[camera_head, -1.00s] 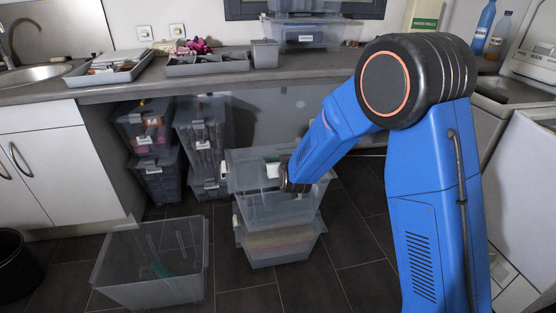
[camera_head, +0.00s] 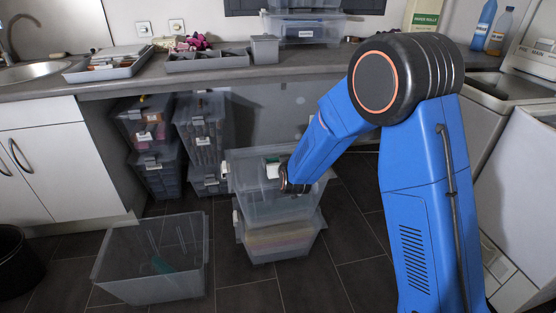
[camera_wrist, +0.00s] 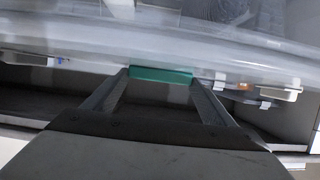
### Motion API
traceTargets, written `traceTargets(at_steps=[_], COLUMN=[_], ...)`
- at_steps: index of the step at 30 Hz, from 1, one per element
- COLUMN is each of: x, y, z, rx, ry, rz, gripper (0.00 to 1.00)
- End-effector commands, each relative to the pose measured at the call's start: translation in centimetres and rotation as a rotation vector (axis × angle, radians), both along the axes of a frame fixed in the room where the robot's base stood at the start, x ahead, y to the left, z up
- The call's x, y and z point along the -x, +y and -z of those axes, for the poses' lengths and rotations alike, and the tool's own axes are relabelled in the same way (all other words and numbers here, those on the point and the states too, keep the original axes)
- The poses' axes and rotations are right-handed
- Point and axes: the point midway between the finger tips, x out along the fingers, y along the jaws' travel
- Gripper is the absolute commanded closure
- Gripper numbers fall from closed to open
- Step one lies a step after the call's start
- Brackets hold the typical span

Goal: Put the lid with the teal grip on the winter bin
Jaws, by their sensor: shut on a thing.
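My gripper (camera_wrist: 160,82) is shut on the teal grip (camera_wrist: 160,74) of a clear lid (camera_wrist: 85,37), seen in the wrist view. In the head view the teal grip (camera_head: 272,160) shows above the middle stack, just left of my wrist. The lid's clear edges blend with the clear upper bin (camera_head: 268,207), so I cannot tell whether they touch. This bin stands on another bin (camera_head: 280,252) with pale contents. My wrist hides part of its right side. I cannot read a winter label on any bin.
An open clear bin (camera_head: 125,270) with something teal inside stands on the floor at front left. Stacked dark-filled bins (camera_head: 203,140) stand under the counter (camera_head: 110,92). A white cabinet (camera_head: 50,160) is at left. Floor shows between the bins.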

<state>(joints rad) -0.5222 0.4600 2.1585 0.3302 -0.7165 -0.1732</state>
Motion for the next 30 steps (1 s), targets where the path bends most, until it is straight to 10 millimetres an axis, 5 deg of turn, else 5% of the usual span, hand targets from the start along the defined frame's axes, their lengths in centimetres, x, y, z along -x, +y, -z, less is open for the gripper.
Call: traceTargets(at_steps=[5, 6, 9, 20, 30], x=[0.0, 0.0, 0.0, 0.4, 5.2], y=[0.0, 0.0, 0.0, -0.1, -1.5], z=[0.4, 0.4, 0.3, 0.1, -1.7], rx=[0.000, 0.000, 0.000, 0.000, -0.001], ry=[-0.001, -0.001, -0.001, -0.001, -0.001], rz=[0.000, 0.000, 0.000, 0.000, -0.002], gripper=[0.53, 0.18, 0.00, 0.00, 0.00])
